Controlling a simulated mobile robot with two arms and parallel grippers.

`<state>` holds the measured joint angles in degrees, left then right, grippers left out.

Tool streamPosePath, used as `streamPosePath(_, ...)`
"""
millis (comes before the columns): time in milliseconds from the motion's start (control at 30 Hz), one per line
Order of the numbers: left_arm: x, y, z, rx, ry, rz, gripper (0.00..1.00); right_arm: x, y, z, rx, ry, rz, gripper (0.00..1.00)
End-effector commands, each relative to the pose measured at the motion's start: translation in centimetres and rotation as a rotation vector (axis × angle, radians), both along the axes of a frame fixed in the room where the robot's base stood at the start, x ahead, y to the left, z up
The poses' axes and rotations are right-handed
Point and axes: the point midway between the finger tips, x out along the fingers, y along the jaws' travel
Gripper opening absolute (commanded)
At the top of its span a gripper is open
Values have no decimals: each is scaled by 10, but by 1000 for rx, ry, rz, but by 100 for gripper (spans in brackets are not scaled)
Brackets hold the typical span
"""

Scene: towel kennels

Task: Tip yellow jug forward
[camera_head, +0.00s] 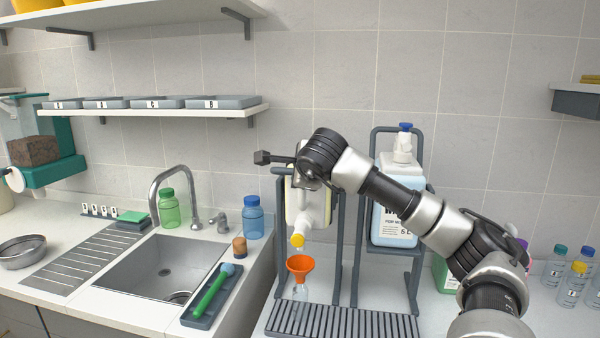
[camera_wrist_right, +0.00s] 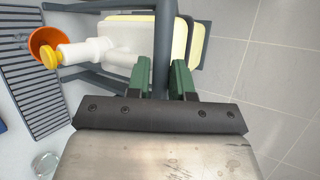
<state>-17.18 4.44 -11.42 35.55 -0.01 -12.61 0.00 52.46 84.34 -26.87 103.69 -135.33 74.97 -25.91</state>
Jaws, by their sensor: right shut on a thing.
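The yellow jug (camera_head: 292,205) is a pale yellow container with a white neck and a yellow cap (camera_head: 297,240). It sits in a dark grey stand (camera_head: 340,245), its capped spout pointing forward and down, above an orange funnel (camera_head: 300,264). My right arm hides much of the jug. The jug's body (camera_wrist_right: 120,28), cap (camera_wrist_right: 51,57) and the funnel (camera_wrist_right: 43,44) also show in the right wrist view. There my right gripper (camera_wrist_right: 171,80) has its green fingers on either side of a grey bar (camera_wrist_right: 164,50) beside the jug, shut on it. My left gripper is out of view.
A clear bottle (camera_head: 301,292) stands under the funnel on a slatted grey rack (camera_head: 345,323). A large white-and-blue jug (camera_head: 395,215) stands in a second frame to the right. A sink (camera_head: 165,268) is at left, and small bottles (camera_head: 572,283) stand far right.

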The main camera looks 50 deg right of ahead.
Motion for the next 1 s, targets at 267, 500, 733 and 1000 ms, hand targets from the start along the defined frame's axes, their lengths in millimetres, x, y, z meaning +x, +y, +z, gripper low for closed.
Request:
streamPosePath(267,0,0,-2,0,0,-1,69,3,8,-24,28,55,11,33)
streamPosePath(500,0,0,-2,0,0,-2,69,2,7,-23,28,55,10,30)
streamPosePath(733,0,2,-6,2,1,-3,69,-8,14,-16,24,52,11,33)
streamPosePath(1000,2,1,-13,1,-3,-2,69,-46,42,16,18,40,12,29)
